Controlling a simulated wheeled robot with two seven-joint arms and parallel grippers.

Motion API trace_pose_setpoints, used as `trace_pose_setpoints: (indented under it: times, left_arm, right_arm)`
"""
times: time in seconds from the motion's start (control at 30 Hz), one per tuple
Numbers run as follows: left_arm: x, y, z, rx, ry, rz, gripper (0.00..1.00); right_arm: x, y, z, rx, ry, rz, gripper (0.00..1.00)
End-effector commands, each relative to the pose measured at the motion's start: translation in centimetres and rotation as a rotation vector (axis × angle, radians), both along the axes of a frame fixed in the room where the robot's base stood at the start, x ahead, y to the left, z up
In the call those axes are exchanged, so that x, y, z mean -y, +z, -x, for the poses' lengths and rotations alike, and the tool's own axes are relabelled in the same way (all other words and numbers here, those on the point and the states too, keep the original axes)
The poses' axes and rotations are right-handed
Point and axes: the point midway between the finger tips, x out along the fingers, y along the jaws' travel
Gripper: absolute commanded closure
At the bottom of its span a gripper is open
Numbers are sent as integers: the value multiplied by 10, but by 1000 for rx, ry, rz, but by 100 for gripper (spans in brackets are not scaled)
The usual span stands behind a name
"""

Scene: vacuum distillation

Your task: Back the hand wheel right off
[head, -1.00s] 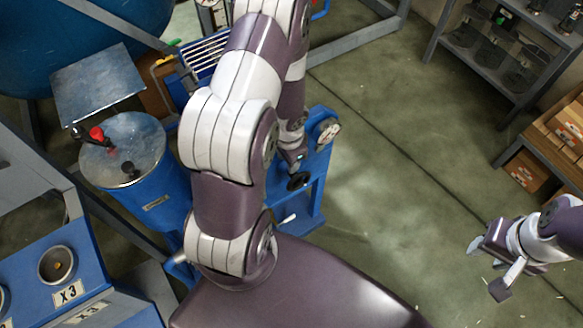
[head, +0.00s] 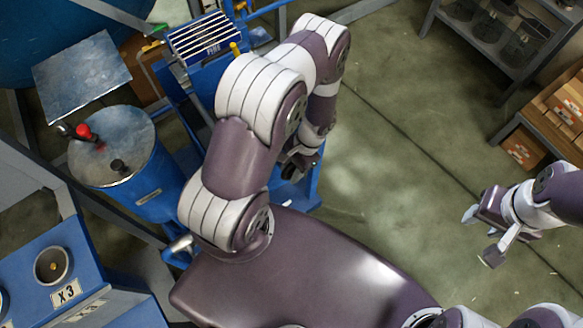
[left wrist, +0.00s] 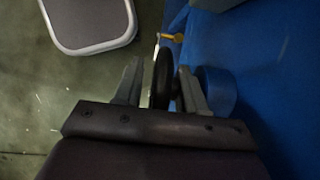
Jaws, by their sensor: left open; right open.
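The hand wheel (left wrist: 162,76) is a black disc seen edge-on in the left wrist view. It stands between the two fingers of my left gripper (left wrist: 160,84), which are apart, with a gap to the left finger and a narrower one to the right finger. In the head view my left gripper (head: 297,160) is at the blue frame, largely hidden by my own arm, and the wheel is hard to make out there. My right gripper (head: 480,236) is open and empty over the bare floor at the right.
A blue cylindrical part (left wrist: 217,90) lies just right of the fingers, beside a blue panel (left wrist: 280,70). A small yellow piece (left wrist: 172,38) is beyond the wheel. A blue drum (head: 120,150) stands left of my arm. Shelving (head: 500,40) is at the upper right; the middle floor is clear.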

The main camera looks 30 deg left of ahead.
Motion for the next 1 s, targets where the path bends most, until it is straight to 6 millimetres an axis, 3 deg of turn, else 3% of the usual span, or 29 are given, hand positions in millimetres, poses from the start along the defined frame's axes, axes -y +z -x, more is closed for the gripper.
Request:
trace_pose_setpoints:
  times: [0.27,0.4,0.73,1.0]
  left_arm:
    - [-1,-3,1,1,0,0,60]
    - [-1,-3,1,1,0,0,100]
    - [-1,-2,1,29,0,12,100]
    - [-2,-6,2,175,2,72,100]
  right_arm:
    - [0,0,0,0,0,0,55]
    - [0,0,0,0,0,0,55]
    - [0,1,0,0,0,0,55]
    - [0,-7,0,0,0,0,55]
